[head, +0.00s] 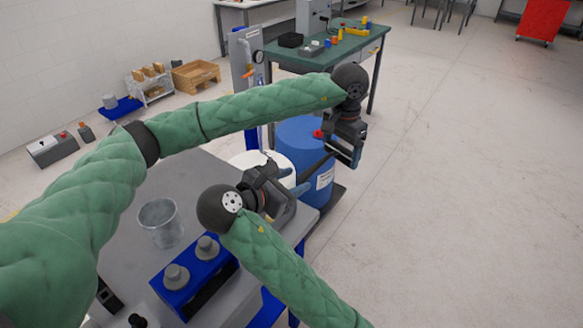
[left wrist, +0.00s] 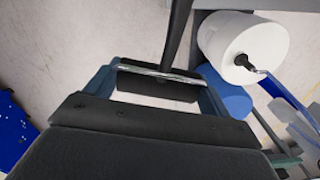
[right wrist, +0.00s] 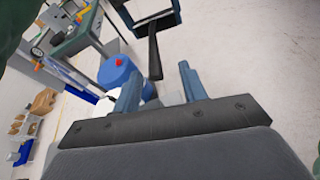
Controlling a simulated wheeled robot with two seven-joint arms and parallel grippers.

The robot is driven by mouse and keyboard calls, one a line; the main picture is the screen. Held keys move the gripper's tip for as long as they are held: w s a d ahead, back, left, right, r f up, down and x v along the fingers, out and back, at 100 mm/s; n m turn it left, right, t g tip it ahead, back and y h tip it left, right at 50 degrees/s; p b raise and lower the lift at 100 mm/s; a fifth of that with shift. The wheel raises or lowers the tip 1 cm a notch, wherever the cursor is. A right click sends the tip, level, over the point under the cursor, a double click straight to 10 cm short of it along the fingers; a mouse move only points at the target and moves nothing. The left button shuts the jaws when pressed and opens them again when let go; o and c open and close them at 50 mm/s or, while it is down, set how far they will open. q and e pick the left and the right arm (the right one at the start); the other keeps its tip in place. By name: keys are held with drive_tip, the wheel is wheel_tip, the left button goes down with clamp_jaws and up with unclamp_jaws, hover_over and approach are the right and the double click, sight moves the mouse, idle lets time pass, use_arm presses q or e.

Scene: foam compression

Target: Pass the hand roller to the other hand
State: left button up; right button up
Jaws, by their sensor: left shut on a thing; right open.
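The hand roller has a dark cylinder (left wrist: 150,86), a silver metal frame and a black handle (head: 316,167). My left gripper (head: 343,154) is shut on the roller's head, with one finger at each end of it in the left wrist view. The handle sticks out from it down and left in the head view, towards my right gripper (head: 294,181). In the right wrist view the handle (right wrist: 155,56) points at the gap between my right gripper's open fingers (right wrist: 160,88). I cannot tell whether its tip is between them.
A blue drum (head: 300,135) and a white drum (head: 252,158) stand below the grippers. The grey table (head: 130,250) holds a clear beaker (head: 160,222) and a blue rack (head: 205,283) with grey weights. A green bench (head: 340,52) is behind; floor at right is clear.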

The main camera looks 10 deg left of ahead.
sight(320, 160)
drive_tip(key=shift+y, duration=0.4)
drive_tip(key=r+x, duration=0.1)
drive_tip(key=x, duration=0.6)
drive_tip(key=w+r+x, duration=0.1)
drive_tip(key=x, duration=0.3)
drive_tip(key=shift+w+d+r, duration=0.15)
drive_tip(key=shift+d+r, duration=0.05)
drive_tip(key=c, duration=0.9)
use_arm(q)
drive_tip(key=o, duration=1)
use_arm(e)
clamp_jaws()
use_arm(q)
wheel_tip(320, 160, up, 12)
